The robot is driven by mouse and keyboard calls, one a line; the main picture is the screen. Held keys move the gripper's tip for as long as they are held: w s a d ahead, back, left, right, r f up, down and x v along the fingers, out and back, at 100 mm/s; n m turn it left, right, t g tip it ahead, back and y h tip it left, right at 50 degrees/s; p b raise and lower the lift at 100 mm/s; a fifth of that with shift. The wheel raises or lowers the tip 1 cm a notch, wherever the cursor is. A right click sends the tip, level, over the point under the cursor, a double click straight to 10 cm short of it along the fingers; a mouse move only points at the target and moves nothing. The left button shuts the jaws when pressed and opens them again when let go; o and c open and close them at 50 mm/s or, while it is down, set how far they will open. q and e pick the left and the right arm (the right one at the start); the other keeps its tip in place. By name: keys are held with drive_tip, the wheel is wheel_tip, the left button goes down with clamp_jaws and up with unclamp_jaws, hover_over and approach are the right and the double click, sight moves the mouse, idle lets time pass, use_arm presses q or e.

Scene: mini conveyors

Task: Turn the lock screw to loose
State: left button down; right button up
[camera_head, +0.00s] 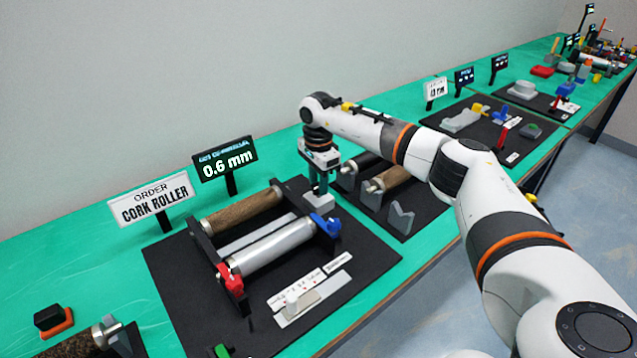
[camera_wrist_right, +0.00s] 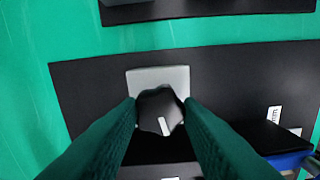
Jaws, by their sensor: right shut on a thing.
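The lock screw (camera_wrist_right: 158,104) is a black lobed knob with a white mark, standing on a light grey block (camera_wrist_right: 158,76). In the right wrist view its mark points toward the bottom, slightly right. My right gripper (camera_head: 318,191) reaches down to the block (camera_head: 318,203) at the back right corner of the black conveyor board. Its two green fingers (camera_wrist_right: 160,122) are shut on the knob from both sides. In the head view the fingers largely hide the knob. My left gripper is in neither view.
A cork roller (camera_head: 240,210) and a metal roller (camera_head: 275,247) lie on the board, with a blue part (camera_head: 326,226) and a red part (camera_head: 231,281) at the metal roller's ends. A "0.6 mm" display (camera_head: 226,160) and a "CORK ROLLER" sign (camera_head: 151,199) stand behind. Another board with rollers adjoins on the right.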

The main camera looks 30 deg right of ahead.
sight(318, 186)
drive_tip(key=shift+r+n, duration=0.1)
drive_tip(key=shift+n, duration=0.5)
drive_tip(key=o, duration=1)
drive_tip(key=shift+c, duration=0.2)
wheel_tip(318, 186, up, 12)
drive_tip(key=b, duration=0.1)
drive_tip(key=shift+b, duration=0.35)
